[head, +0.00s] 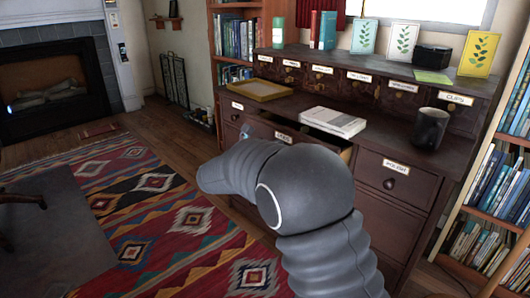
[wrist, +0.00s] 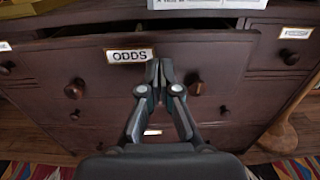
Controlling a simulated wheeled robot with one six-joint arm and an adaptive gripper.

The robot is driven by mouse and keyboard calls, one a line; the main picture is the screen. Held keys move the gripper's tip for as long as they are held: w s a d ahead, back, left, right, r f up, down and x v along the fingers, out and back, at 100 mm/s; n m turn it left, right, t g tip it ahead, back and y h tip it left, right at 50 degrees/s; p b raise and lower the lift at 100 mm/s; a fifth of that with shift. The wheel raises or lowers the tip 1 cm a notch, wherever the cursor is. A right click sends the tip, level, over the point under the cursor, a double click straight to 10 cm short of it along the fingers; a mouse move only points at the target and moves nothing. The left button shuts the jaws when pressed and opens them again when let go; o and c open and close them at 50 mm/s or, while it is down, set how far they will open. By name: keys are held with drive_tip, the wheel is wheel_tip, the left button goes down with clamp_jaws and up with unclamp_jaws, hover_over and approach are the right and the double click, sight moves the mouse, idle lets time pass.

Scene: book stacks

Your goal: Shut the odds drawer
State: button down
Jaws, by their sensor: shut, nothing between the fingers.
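The odds drawer (wrist: 225,62) is dark brown wood with a white "ODDS" label and two round knobs. It stands partly open, with a dark gap above its front in the wrist view. In the head view, the drawer's label (head: 283,136) and open top edge show just above my arm, which hides most of its front. My gripper (wrist: 160,68) is shut and empty, its fingertips in front of the drawer face just right of the label. I cannot tell whether they touch it.
On the desk top (head: 385,140) are a white book (head: 334,121), a yellow tray (head: 259,90) and a black mug (head: 429,128). A "POLISH" drawer (head: 370,172) is at right. A bookcase (head: 490,200) stands at far right. The patterned rug (head: 150,200) at left is mostly clear.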

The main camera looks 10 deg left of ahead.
sight(296, 136)
drive_tip(key=x, duration=0.6)
drive_tip(key=shift+w+d, duration=0.25)
drive_tip(key=shift+w, duration=0.05)
drive_tip(key=shift+p+x, duration=0.4)
drive_tip(key=shift+x, duration=2)
